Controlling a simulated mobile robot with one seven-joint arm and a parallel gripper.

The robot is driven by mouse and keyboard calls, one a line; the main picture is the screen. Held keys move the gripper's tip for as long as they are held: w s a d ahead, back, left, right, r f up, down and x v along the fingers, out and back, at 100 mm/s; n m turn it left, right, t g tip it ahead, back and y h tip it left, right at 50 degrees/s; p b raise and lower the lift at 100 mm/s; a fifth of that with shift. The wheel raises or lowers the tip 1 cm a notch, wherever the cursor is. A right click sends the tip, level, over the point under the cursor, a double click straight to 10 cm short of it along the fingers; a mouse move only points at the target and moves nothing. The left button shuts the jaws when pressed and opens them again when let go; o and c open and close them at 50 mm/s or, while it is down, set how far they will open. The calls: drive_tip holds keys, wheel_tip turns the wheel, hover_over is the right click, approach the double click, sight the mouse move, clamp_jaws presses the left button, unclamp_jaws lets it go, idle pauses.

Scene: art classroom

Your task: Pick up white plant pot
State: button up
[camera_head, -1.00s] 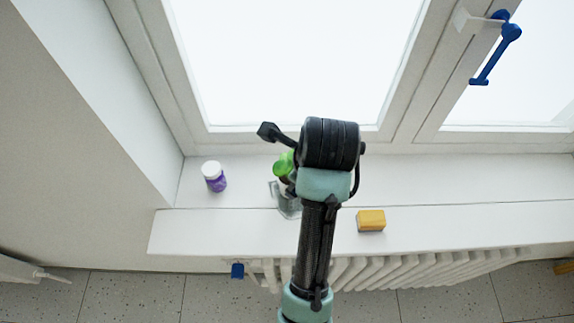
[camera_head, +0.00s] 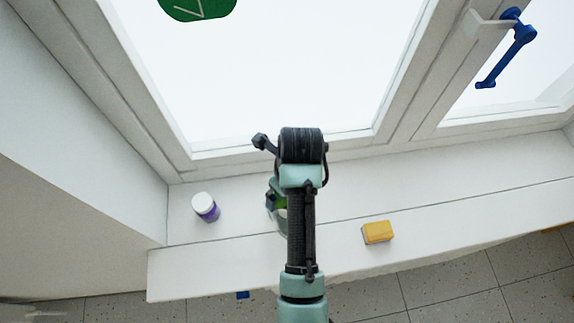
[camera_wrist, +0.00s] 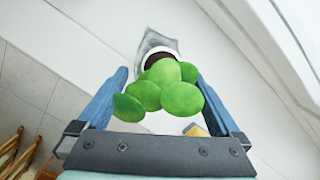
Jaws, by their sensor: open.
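The plant pot (camera_wrist: 150,43) is in the wrist view, top middle, pale with a white rim and dark soil. Round green leaves (camera_wrist: 165,88) cover part of it. It stands on the white windowsill. My gripper (camera_wrist: 158,73) is open, its two blue fingers on either side of the leaves, with the pot just beyond the fingertips. I cannot tell whether the fingers touch the leaves. In the head view the plant (camera_head: 279,202) is mostly hidden behind my arm, and the gripper is hidden there too.
A purple bottle with white cap (camera_head: 206,208) stands left on the windowsill (camera_head: 440,208). A yellow block (camera_head: 377,232) lies to the right, near the front edge. The window frame (camera_head: 350,143) rises behind. A blue window handle (camera_head: 508,52) is at upper right.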

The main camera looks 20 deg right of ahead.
drive_tip(key=shift+w+f+p, duration=0.2)
drive_tip(key=shift+f+p, duration=0.3)
drive_tip(key=shift+f, duration=1)
drive_tip(key=shift+w+f+p, duration=0.15)
drive_tip(key=shift+f+p, duration=0.3)
drive_tip(key=shift+f, duration=1)
drive_tip(key=shift+c, duration=0.2)
clamp_jaws()
